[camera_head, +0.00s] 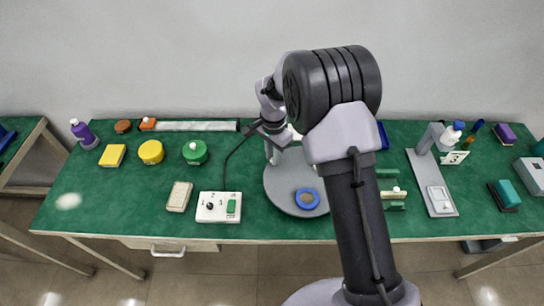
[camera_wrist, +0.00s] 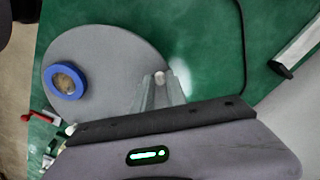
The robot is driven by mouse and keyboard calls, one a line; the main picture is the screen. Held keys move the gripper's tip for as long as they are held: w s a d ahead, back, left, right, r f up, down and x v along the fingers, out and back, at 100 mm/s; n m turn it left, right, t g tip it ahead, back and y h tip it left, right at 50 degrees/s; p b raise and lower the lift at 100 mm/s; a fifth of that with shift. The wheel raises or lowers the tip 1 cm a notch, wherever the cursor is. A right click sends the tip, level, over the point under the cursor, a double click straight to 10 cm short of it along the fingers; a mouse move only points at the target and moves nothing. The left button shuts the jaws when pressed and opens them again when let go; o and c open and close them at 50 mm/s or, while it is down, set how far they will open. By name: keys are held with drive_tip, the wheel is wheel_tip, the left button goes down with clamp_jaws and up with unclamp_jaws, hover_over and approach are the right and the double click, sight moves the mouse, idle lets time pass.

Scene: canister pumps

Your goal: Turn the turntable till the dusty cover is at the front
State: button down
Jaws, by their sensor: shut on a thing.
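The grey round turntable (camera_head: 279,203) lies on the green bench top, and it also shows in the wrist view (camera_wrist: 110,50). A blue ring with a brown, dusty-looking middle, apparently the dusty cover (camera_head: 307,198), lies on its near right part; in the wrist view the cover (camera_wrist: 65,78) is at the disc's left. My gripper (camera_wrist: 159,88) is shut on a small pale knob (camera_wrist: 159,76) near the disc's edge. In the head view my gripper (camera_head: 273,150) is at the disc's far left side. My arm hides part of the disc's right and far sides.
A white switch box (camera_head: 218,207) with a cable stands left of the turntable. A green stand (camera_head: 391,188) is close on the right, partly behind my arm. Yellow and green round tins, a sponge and bottles stand farther left. A grey fixture (camera_head: 432,185) stands at right.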

drive_tip(key=shift+w, duration=0.2)
idle(0.4)
drive_tip(key=c, duration=1.3)
unclamp_jaws()
drive_tip(key=shift+c, duration=0.2)
drive_tip(key=shift+r, duration=0.1)
wheel_tip(320, 180, up, 17)
drive_tip(key=p, duration=0.5)
drive_tip(key=shift+r, duration=0.15)
